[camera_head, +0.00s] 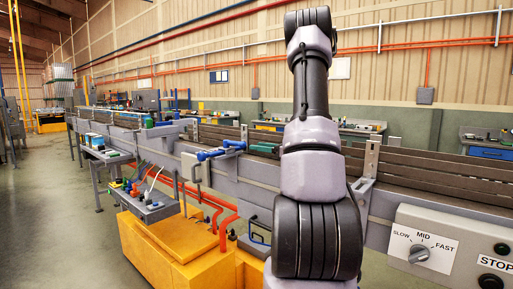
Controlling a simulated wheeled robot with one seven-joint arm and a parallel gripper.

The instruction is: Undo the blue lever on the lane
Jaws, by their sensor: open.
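The blue lever (220,152) lies along the near rail of the lane (260,171), left of my arm. It has a thick blue grip on its left and a blue part on its right, close to the rail top. A pale bracket (190,167) hangs on the rail just below its left end. I cannot tell from here whether the lever is clamped. My arm rises in the middle of the picture and covers part of the lane. My gripper is not in view.
A grey control box (444,240) with a speed dial (419,254) and a STOP label is at the lower right. A yellow cabinet (160,247) and orange pipes (228,222) stand below the lane. A tray (150,210) holds several small coloured items. Open floor lies left.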

